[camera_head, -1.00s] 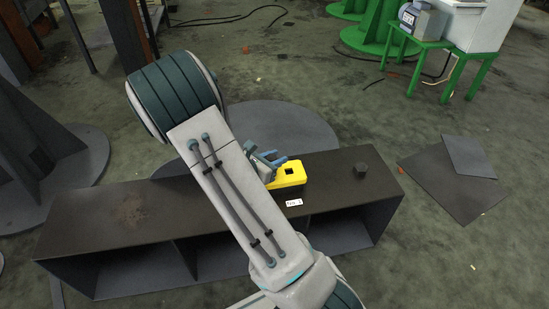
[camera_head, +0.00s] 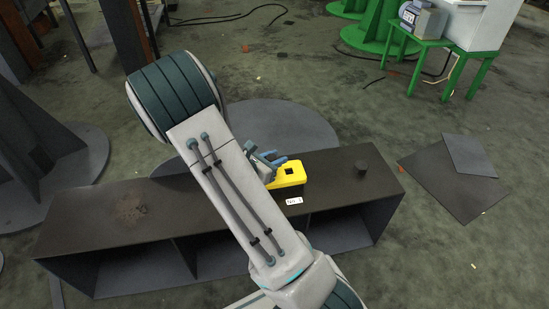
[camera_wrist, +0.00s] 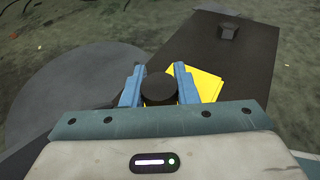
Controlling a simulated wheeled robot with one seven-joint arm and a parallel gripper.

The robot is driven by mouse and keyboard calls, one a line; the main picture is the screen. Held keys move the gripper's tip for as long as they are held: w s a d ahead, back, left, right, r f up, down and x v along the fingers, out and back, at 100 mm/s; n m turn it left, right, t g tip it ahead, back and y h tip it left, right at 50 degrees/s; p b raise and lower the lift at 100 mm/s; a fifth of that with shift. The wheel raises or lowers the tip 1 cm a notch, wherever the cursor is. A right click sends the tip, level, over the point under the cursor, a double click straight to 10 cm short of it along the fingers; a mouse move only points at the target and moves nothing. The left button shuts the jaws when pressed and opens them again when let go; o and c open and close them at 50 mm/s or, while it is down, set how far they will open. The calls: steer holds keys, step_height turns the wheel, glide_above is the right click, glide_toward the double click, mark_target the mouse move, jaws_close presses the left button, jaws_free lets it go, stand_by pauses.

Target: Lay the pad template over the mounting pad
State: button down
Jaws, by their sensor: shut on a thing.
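In the wrist view, the blue fingers of my gripper (camera_wrist: 159,90) are shut on a dark round knob (camera_wrist: 158,87). The yellow plate (camera_wrist: 207,82) shows behind and right of the knob. I cannot tell whether the knob belongs to the yellow plate, or which part is the template and which the pad. My arm hides part of this area in the head view.
The long dark bench (camera_head: 215,205) has open compartments in front. A small dark block (camera_head: 361,168) stands near its right end, and a white label (camera_head: 294,201) is at its front edge. A round grey plate (camera_head: 275,118) lies behind. The bench top left of my arm is mostly clear.

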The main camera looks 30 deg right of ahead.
steer(key=shift+f, duration=0.1)
steer(key=c, duration=1.1)
jaws_free()
steer(key=shift+o, duration=0.2)
steer(key=shift+a, duration=0.15)
steer(key=p+v, duration=0.5)
steer(key=v, duration=0.8)
steer(key=shift+a, duration=0.25)
